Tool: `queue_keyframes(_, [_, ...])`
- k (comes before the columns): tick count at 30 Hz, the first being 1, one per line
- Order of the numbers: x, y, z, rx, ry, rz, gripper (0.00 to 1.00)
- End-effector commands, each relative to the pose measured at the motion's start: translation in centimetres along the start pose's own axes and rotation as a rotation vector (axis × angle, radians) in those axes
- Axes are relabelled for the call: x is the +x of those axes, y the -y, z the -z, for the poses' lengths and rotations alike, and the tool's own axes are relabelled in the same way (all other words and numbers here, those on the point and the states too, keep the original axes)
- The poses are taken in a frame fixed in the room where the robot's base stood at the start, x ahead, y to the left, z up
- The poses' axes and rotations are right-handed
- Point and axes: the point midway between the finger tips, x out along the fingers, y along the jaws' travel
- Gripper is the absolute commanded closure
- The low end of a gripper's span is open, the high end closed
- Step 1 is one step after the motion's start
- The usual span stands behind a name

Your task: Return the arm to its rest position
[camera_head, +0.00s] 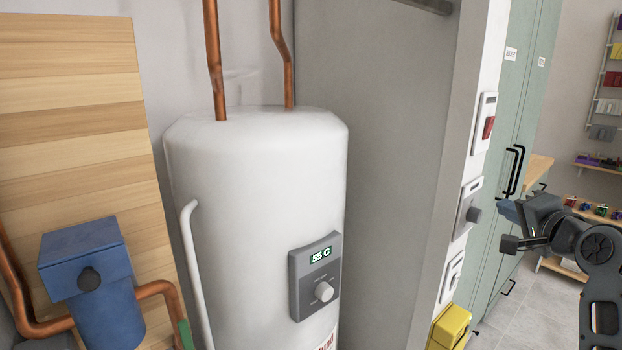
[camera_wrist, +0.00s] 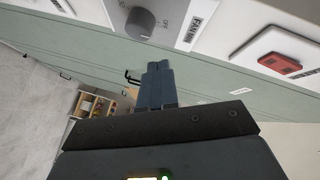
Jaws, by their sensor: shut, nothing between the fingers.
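My gripper (camera_head: 510,211) shows at the right of the head view, at the end of my dark grey arm. Its fingertips appear close to the grey knob (camera_head: 473,214) on the narrow white wall edge, but I cannot tell the exact gap. In the wrist view the two blue-grey fingers (camera_wrist: 158,72) are pressed together with nothing between them. There the knob (camera_wrist: 140,22) lies beyond and above the fingertips, beside a label reading "FAN MIN". The fingers appear apart from it.
A red rocker switch (camera_head: 488,127) sits above the knob and a white switch (camera_head: 453,275) below, with a yellow box (camera_head: 450,326) lower down. A white water heater (camera_head: 256,180) reads 55 C. Green cabinets (camera_head: 525,80) with black handles stand behind my gripper.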

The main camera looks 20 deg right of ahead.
Motion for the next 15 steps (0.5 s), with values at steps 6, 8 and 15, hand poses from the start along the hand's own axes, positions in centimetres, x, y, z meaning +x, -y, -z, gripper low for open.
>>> queue_keyframes(6, [-3.8, -6.4, -8.8, -0.170, 0.027, -0.038, 1.00])
queue_keyframes(8, [-5.2, -7.7, -10.9, -0.220, 0.034, -0.041, 1.00])
queue_keyframes(15, [-12.1, -12.2, -18.1, -0.428, 0.078, -0.043, 1.00])
